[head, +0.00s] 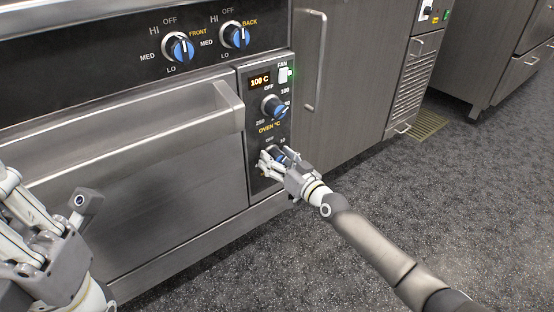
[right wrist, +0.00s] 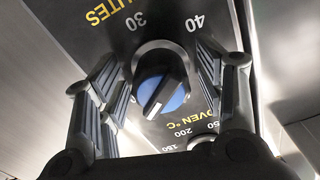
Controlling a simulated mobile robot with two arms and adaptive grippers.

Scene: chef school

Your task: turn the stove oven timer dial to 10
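The oven timer dial (right wrist: 162,82) is a round blue knob with a black rim and a white pointer line, on the black panel right of the oven door. In the head view it is mostly hidden behind my right gripper (head: 268,161). In the right wrist view the gripper's fingers stand on both sides of the dial with narrow gaps, open around it. The marks 30 and 40 and part of the word MINUTES show near the dial; the 10 mark cannot be made out there. My left gripper (head: 52,203) is open and empty in front of the oven door.
The oven temperature dial (head: 274,107) sits just above, under the 100 C display (head: 260,81) and a lit green fan switch (head: 286,75). The oven door handle (head: 150,132) juts out at the left. Two burner knobs (head: 180,48) are higher up. Floor at right is clear.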

